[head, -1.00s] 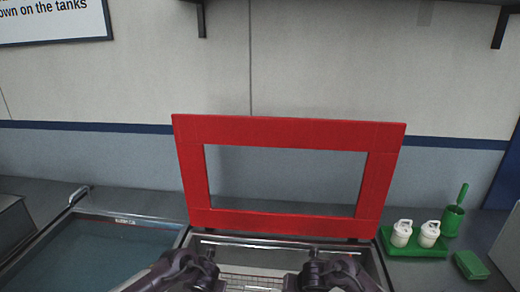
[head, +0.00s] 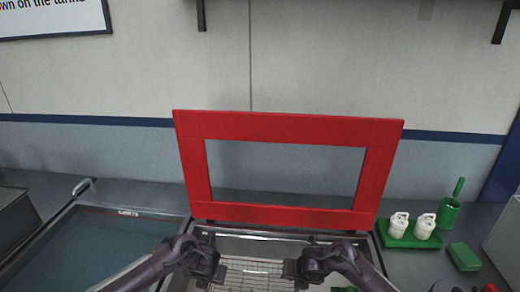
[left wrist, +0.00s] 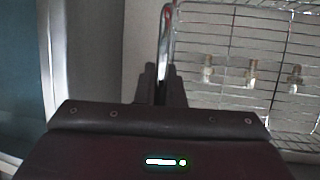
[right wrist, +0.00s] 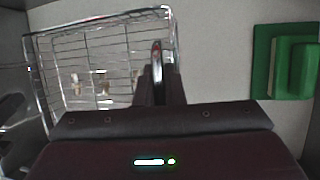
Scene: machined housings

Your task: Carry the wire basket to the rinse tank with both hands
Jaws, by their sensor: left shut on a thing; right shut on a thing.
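The wire basket (head: 250,273) is between my grippers over or in the open tank with the red lid; its height is hard to tell. Several small metal parts show in the basket in the left wrist view (left wrist: 225,105). My left gripper (head: 212,277) is shut on the basket's left handle (left wrist: 165,45). My right gripper (head: 298,277) is shut on its right handle (right wrist: 157,58). The basket's near side is cut off in the head view. The left tank (head: 110,245), holding blue-green water, appears to be the rinse tank; its label is too small to read.
The red lid frame (head: 290,127) stands raised behind the open tank (head: 265,240). On the right are a green tray (head: 410,238) with two white bottles, a green cup with a handle (head: 450,212) and a green block (head: 464,256). A metal rim (left wrist: 55,60) separates the tanks.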

